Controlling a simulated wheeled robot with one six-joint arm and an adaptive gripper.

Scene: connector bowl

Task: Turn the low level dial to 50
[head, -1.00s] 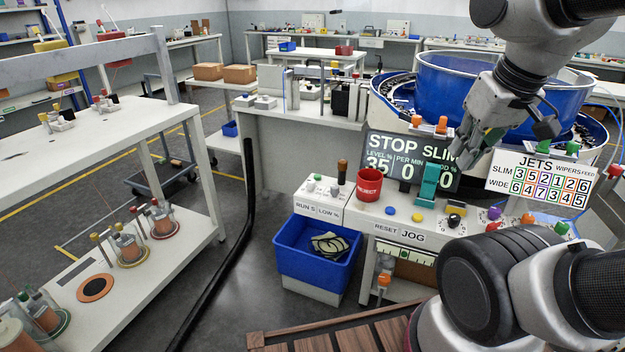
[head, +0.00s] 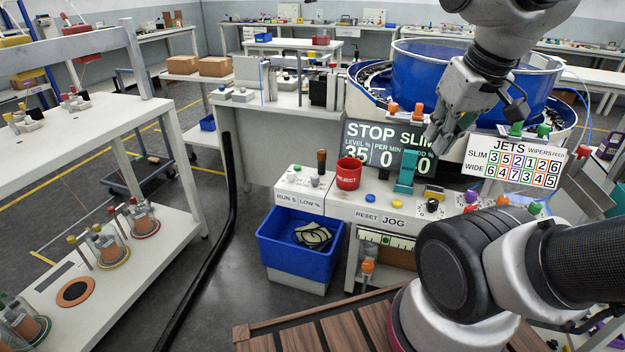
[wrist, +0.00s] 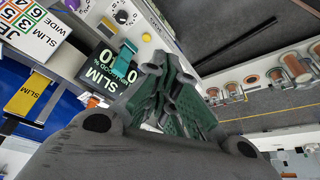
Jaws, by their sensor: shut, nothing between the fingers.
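The low level dial (head: 315,181) is a small grey knob above the "LOW %" label, on the white panel at the left end of the bench. A similar knob (head: 292,177) sits above the "RUN S" label beside it. The dial's setting is too small to read. The dark display (head: 385,146) reads STOP SLIM, with level 35. My gripper (head: 437,140) is shut and empty, pointing down in front of the display's right side, well right of the dial. Its green-padded fingers also show in the wrist view (wrist: 165,75), where I cannot make out the low level dial.
A red REJECT mug (head: 348,174) and a brown-topped handle (head: 321,160) stand near the dial. A teal block (head: 406,174) stands before the display. The blue feeder bowl (head: 400,75) is behind.

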